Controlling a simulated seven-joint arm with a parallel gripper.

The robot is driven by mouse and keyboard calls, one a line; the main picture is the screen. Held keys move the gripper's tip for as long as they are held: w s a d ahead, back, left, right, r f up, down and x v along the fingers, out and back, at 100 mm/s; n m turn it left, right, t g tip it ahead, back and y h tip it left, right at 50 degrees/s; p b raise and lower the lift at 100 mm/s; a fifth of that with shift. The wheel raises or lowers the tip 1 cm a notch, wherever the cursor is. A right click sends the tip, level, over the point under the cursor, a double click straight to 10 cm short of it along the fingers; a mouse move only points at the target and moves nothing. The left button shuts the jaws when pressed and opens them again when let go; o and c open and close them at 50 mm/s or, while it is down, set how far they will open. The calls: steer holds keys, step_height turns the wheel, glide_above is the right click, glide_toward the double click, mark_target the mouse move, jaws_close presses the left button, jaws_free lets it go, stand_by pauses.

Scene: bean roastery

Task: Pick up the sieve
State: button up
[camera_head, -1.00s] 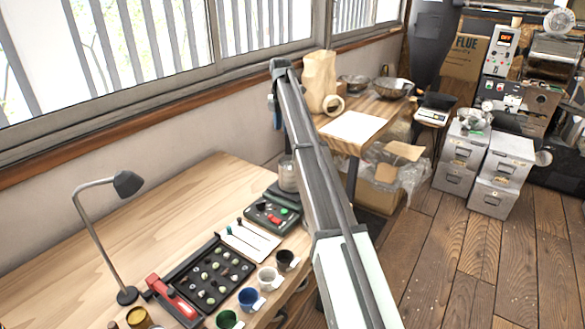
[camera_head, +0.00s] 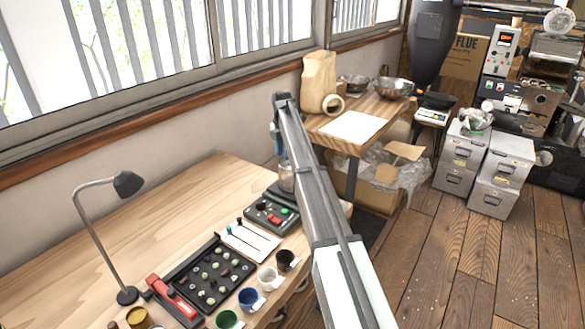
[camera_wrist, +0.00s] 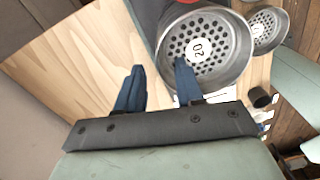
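In the wrist view a round metal sieve (camera_wrist: 232,62) with a perforated face and a white label reading 20 is close ahead, at upper right. A second perforated metal sieve (camera_wrist: 282,32) with a white label is just beyond it, partly cut off. In the head view a greyish cylindrical thing (camera_head: 286,178) shows behind my arm at the bench's far end; most there is hidden.
A second table (camera_head: 385,117) holds a paper bag (camera_head: 318,82) and metal bowls. The bench's left part is mostly clear.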

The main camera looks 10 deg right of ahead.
steer(key=shift+f, duration=0.95)
steer(key=shift+c, duration=0.3)
